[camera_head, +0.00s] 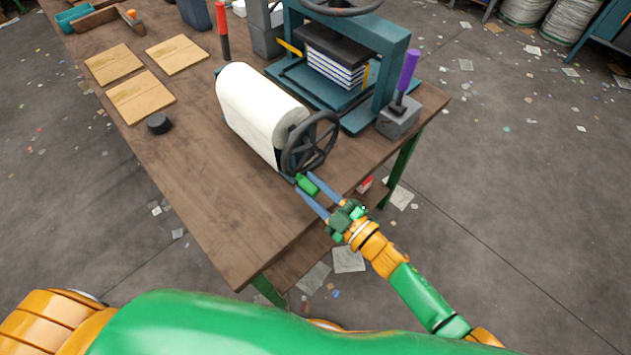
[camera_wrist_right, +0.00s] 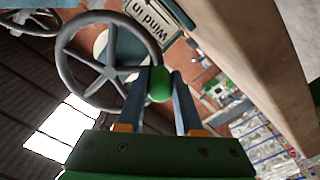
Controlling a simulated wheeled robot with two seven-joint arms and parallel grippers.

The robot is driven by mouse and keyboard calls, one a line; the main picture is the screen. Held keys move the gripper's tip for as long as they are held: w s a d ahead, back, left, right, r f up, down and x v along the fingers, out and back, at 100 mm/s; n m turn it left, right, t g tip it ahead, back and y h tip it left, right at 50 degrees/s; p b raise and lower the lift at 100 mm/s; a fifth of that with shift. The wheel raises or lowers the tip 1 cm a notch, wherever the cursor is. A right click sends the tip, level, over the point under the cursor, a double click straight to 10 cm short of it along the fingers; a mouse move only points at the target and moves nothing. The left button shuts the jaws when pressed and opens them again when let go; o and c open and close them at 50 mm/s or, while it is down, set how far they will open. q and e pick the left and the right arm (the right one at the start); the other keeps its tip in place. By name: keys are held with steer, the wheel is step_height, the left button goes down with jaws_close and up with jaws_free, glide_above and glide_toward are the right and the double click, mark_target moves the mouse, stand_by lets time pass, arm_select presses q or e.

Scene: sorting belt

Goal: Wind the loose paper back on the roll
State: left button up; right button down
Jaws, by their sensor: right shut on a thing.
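A thick white paper roll (camera_head: 255,108) lies on its holder on the wooden table. A dark spoked handwheel (camera_head: 309,142) is at its near right end. The wheel has a green handle (camera_head: 307,184) at its lower rim. My right gripper (camera_head: 310,187) is shut on this green handle. In the right wrist view, the green handle (camera_wrist_right: 160,84) sits between the two fingers, with the wheel (camera_wrist_right: 108,62) behind it. A sign reading "Wind in" (camera_wrist_right: 151,18) is beside the wheel there. No loose paper end can be made out. My left gripper is not in view.
A blue press (camera_head: 345,60) with a stack inside stands behind the roll. A grey block with a purple handle (camera_head: 406,80) is at the right table edge. Several tan boards (camera_head: 140,97) and a black puck (camera_head: 159,123) lie left. The table's (camera_head: 225,215) near part is clear.

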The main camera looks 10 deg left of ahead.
steer(key=shift+s+a+r+m, duration=0.1)
steer(key=shift+s+m, duration=0.1)
steer(key=shift+m, duration=0.2)
steer(key=c, duration=0.6)
jaws_free()
steer(key=shift+o, duration=0.2)
steer(key=shift+r, duration=0.1)
steer(key=v, duration=0.7)
